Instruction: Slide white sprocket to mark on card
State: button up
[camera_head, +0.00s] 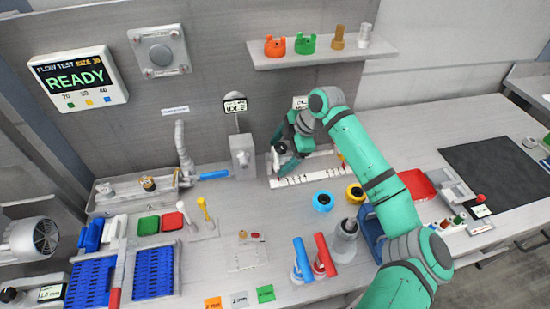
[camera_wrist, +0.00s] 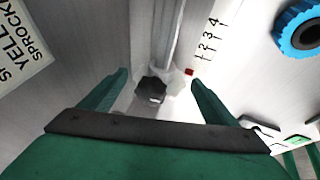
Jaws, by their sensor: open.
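My gripper (camera_wrist: 160,76) is open, its two green fingers apart on either side of a black six-sided knob (camera_wrist: 151,91). A pale whitish piece (camera_wrist: 179,83), perhaps the white sprocket, sits against the knob's right side; its outline is faint. A metal rail (camera_wrist: 168,35) runs away from them. A numbered scale (camera_wrist: 211,40) with a red mark (camera_wrist: 189,72) lies right of the rail. A card (camera_wrist: 22,50) with partly cut-off sprocket wording is at the upper left. In the head view my gripper (camera_head: 283,155) is low over the ruled white strip (camera_head: 325,173), largely hiding the slide.
A blue ring (camera_head: 322,201) and a yellow ring (camera_head: 355,193) stand in front of the strip. A grey post with an IDLE display (camera_head: 235,106) is left of my gripper. A shelf (camera_head: 330,53) is above. A red tray (camera_head: 416,184) lies to the right.

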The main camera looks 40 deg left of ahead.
aim_at(279, 156)
jog(key=shift+x, duration=1.5)
